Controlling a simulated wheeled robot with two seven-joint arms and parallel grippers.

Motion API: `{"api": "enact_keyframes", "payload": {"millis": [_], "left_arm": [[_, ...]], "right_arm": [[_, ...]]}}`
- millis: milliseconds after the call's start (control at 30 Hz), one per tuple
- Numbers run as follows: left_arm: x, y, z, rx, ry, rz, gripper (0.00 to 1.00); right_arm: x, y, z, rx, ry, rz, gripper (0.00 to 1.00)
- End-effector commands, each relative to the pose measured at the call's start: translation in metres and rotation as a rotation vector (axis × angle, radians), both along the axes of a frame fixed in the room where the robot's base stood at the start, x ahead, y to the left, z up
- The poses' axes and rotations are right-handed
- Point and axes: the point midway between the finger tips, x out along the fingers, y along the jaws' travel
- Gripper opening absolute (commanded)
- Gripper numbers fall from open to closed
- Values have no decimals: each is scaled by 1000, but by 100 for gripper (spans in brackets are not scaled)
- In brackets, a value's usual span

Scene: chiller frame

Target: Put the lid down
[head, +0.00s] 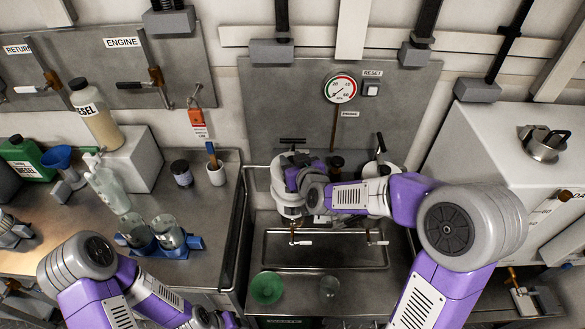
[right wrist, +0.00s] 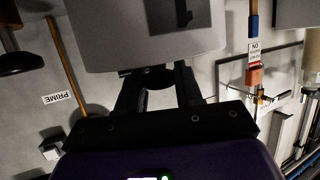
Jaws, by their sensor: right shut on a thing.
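My right gripper (head: 291,182) reaches over the left white pot (head: 289,207) in the back of the sink unit. In the right wrist view the gripper (right wrist: 157,85) is shut on a small dark knob (right wrist: 154,75) next to the broad grey pot wall (right wrist: 120,35). I take this knob to be the lid's; my wrist hides most of the lid in the head view. I cannot tell whether the lid rests on the pot or is just above it. My left arm is at the lower left, its fingers out of view.
A second white pot (head: 377,172) stands to the right, close to my arm. The left counter holds bottles and two beakers (head: 168,232). A gauge (head: 341,89) is behind.

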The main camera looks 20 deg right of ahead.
Motion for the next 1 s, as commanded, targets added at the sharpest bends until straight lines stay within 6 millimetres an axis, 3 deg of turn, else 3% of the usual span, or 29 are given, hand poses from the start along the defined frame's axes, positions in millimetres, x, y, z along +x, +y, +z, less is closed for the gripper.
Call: {"api": "enact_keyframes", "payload": {"millis": [100, 367, 800, 833, 1000], "left_arm": [[0, 0, -9, 0, 0, 0, 51], [0, 0, -7, 0, 0, 0, 51], [0, 0, -21, 0, 0, 0, 51], [0, 0, -21, 0, 0, 0, 51], [0, 0, -20, 0, 0, 0, 51]], "right_arm": [[0, 0, -19, 0, 0, 1, 0], [0, 0, -18, 1, -3, 1, 0], [0, 0, -30, 0, -3, 0, 0], [0, 0, -31, 0, -1, 0, 37], [0, 0, -30, 0, -1, 0, 60]]}}
